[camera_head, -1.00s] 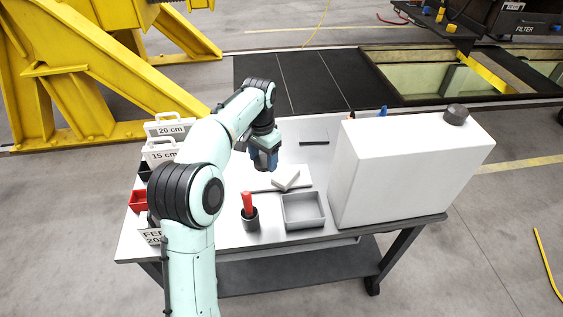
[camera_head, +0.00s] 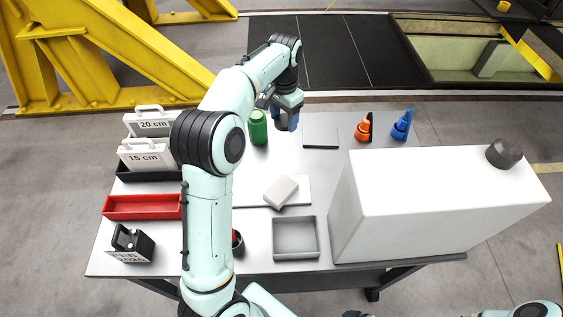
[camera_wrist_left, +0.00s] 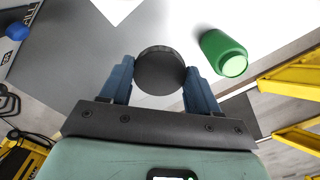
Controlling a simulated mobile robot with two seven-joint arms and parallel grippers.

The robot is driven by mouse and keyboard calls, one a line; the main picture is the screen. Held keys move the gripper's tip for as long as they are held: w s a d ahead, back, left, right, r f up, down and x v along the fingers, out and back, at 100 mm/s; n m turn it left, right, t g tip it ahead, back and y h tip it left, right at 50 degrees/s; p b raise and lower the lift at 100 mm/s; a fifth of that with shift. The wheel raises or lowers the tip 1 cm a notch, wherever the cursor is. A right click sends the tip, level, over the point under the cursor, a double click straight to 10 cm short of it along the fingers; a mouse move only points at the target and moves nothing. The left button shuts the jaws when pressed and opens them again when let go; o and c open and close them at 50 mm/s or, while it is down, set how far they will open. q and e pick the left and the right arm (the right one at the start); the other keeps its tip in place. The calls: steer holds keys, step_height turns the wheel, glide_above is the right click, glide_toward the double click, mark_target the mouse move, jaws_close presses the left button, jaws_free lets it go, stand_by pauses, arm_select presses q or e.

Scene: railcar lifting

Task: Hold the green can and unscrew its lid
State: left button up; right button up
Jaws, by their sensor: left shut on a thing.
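The green can (camera_head: 258,128) stands upright at the back of the table, just left of my left gripper (camera_head: 284,118). In the left wrist view the can (camera_wrist_left: 222,52) shows a pale green end with no dark lid on it. My left gripper (camera_wrist_left: 159,82) is shut on a round dark lid (camera_wrist_left: 160,72), held between its blue fingers. The lid and fingers are apart from the can. In the head view the lid cannot be made out. My right gripper is not in view.
A big white tank with a dark cap (camera_head: 504,153) stands at the right. Orange (camera_head: 363,128) and blue (camera_head: 402,126) items are behind it. A grey tray (camera_head: 296,238), a pale block (camera_head: 281,192), a red tray (camera_head: 143,207) and white cases (camera_head: 146,157) surround the table's middle.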

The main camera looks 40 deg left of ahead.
arm_select(q)
step_height(320, 180, down, 8)
steer(key=s+b, duration=0.1)
glide_above(283, 163)
step_height(283, 163, down, 5)
steer(key=shift+s+f+b, duration=0.1)
steer(key=shift+s+b, duration=0.05)
steer(key=shift+b, duration=0.15)
steer(key=shift+f, duration=2.65)
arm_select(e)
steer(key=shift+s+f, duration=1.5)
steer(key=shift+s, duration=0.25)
arm_select(q)
steer(key=shift+f, duration=0.1)
steer(key=shift+f, duration=0.15)
steer(key=o, duration=1.2)
steer(key=shift+c, duration=0.2)
steer(key=shift+r, duration=0.2)
